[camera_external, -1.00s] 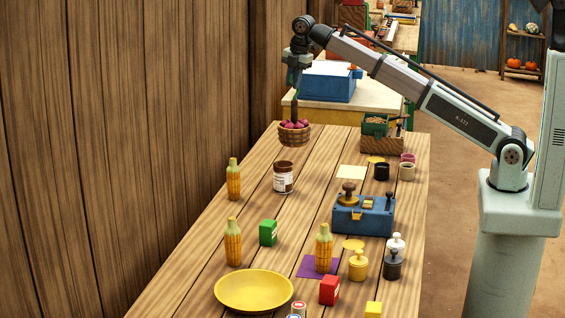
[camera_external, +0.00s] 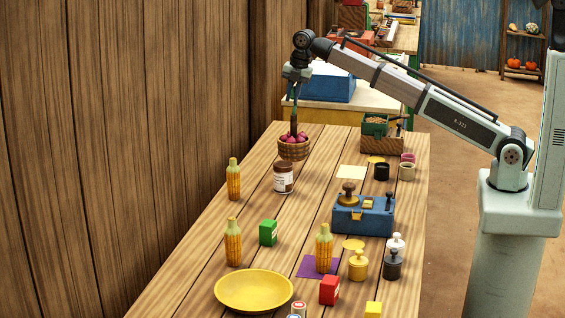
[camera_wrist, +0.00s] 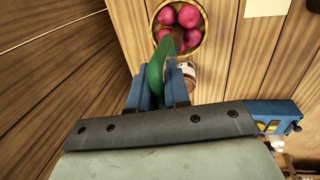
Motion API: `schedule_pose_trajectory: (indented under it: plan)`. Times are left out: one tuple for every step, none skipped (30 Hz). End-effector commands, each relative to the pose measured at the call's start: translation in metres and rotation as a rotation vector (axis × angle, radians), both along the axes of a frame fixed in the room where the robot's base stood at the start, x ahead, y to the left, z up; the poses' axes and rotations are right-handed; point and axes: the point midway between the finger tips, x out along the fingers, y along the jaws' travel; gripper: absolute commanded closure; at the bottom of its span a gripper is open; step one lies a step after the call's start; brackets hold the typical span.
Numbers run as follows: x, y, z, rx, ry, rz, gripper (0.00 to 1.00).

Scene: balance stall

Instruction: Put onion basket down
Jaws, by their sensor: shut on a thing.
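The onion basket (camera_external: 293,150) is a small round woven basket with reddish-purple onions, at the far end of the wooden table (camera_external: 225,215). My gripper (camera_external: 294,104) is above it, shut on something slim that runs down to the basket. In the wrist view the basket (camera_wrist: 181,22) shows at the top, and the gripper's blue fingers (camera_wrist: 158,92) are closed around a green piece reaching toward it. The basket looks upright. Whether its bottom touches the table I cannot tell.
A brown jar with a white label (camera_external: 283,178) stands just in front of the basket. A wooden crate (camera_external: 382,144) is to the right, with a pale square (camera_external: 351,172) nearer. Corn cobs (camera_external: 233,180), a blue scale (camera_external: 363,214) and a yellow plate (camera_external: 255,291) stand closer. The wooden wall is left.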

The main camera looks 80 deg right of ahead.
Motion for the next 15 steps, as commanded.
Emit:
schedule_pose_trajectory:
  plan:
    - [-0.001,0.0,-0.008,0.0,0.002,0.0,1.0]
    - [-0.001,0.0,-0.011,0.0,0.002,0.0,1.0]
    - [-0.001,0.0,-0.014,0.0,0.001,0.0,1.0]
    - [-0.001,0.0,-0.015,0.0,0.0,0.0,1.0]
    - [0.0,0.0,-0.017,0.0,0.0,0.0,1.0]
    - [0.0,0.0,-0.019,0.0,0.0,-0.001,1.0]
    - [0.0,0.0,-0.021,0.0,0.0,-0.001,1.0]
    - [0.0,0.0,-0.024,0.0,0.0,-0.001,1.0]
    - [-0.001,0.0,-0.028,0.0,0.001,-0.001,1.0]
    - [-0.001,0.0,-0.032,0.0,0.002,-0.001,1.0]
    - [-0.001,0.0,-0.036,0.0,0.002,-0.001,1.0]
    - [-0.001,0.0,-0.041,0.0,0.002,-0.001,1.0]
    - [-0.001,0.0,-0.045,0.0,0.001,-0.001,1.0]
    - [-0.001,0.0,-0.048,0.0,0.001,-0.001,1.0]
    - [-0.001,0.0,-0.051,0.0,0.001,-0.001,1.0]
